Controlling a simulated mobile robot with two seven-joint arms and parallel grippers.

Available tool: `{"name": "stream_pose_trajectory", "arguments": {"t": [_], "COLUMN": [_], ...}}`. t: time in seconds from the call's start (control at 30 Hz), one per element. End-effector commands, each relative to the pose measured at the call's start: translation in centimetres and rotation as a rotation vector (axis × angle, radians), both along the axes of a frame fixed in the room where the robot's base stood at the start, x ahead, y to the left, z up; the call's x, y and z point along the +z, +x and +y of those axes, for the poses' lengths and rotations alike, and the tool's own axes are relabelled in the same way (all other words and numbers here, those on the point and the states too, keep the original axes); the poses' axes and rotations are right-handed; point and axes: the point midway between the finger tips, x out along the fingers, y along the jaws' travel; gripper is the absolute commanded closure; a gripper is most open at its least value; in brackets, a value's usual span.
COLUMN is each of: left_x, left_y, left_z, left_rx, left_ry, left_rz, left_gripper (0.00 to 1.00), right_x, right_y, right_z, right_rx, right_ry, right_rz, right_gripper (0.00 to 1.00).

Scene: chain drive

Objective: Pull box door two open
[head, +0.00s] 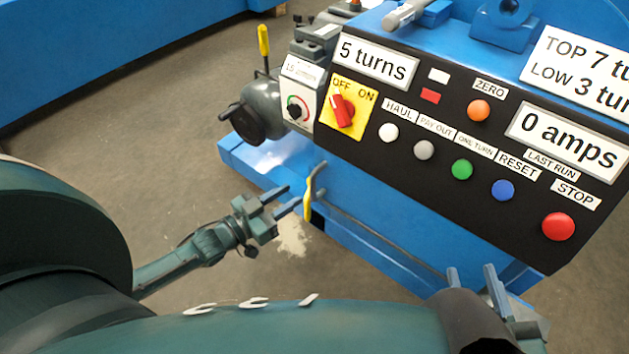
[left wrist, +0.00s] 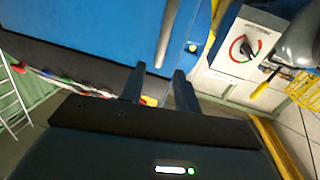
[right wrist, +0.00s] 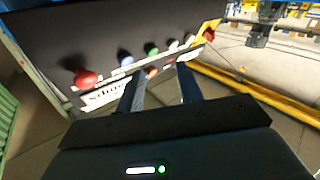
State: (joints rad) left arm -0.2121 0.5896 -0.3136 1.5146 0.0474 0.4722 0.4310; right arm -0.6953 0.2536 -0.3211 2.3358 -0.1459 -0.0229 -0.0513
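No door labelled two can be read in these views. Below the control panel is the blue front of the machine (head: 345,205), with a yellow handle (head: 308,200) at its left end. My left gripper (head: 287,198) is open and empty, its fingertips just left of the yellow handle; contact cannot be told. The left wrist view shows a blue face (left wrist: 115,30) with a grey bar (left wrist: 168,32) beyond the open fingers. My right gripper (head: 471,275) is open and empty below the panel's lower edge. The right wrist view shows its fingers spread before the panel.
The black control panel (head: 455,195) overhangs the blue front, with several buttons and a red stop button (head: 558,227). A yellow plate with a red switch (head: 343,110) and a grey motor (head: 262,108) stand at left. Bare floor (head: 160,130) lies left of the machine.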

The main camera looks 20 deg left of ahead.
Motion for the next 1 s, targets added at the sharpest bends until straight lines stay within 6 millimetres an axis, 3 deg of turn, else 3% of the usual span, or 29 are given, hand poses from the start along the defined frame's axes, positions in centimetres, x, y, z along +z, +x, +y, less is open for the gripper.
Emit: {"name": "stream_pose_trajectory", "arguments": {"t": [0.2,0.4,0.8,1.0], "left_x": [-0.2,-0.1,0.0,0.0], "left_y": [4.2,6.5,7.2,7.2], "left_z": [-2.1,-3.2,-3.6,-3.6], "left_rx": [-0.001,0.0,0.0,0.0], "left_ry": [0.0,0.001,0.001,0.001], "left_rz": [-0.003,0.0,0.0,0.0], "left_gripper": [0.68,0.68,0.68,0.83], "right_x": [-0.1,0.1,0.3,0.2], "right_y": [-0.2,-0.2,-0.2,-0.2], "right_z": [0.5,0.8,0.8,0.8], "right_rx": [0.028,0.043,0.045,0.046], "right_ry": [0.004,0.016,0.022,0.022], "right_rz": [-0.089,-0.124,-0.132,-0.131], "right_gripper": [0.64,0.64,0.64,0.64]}}
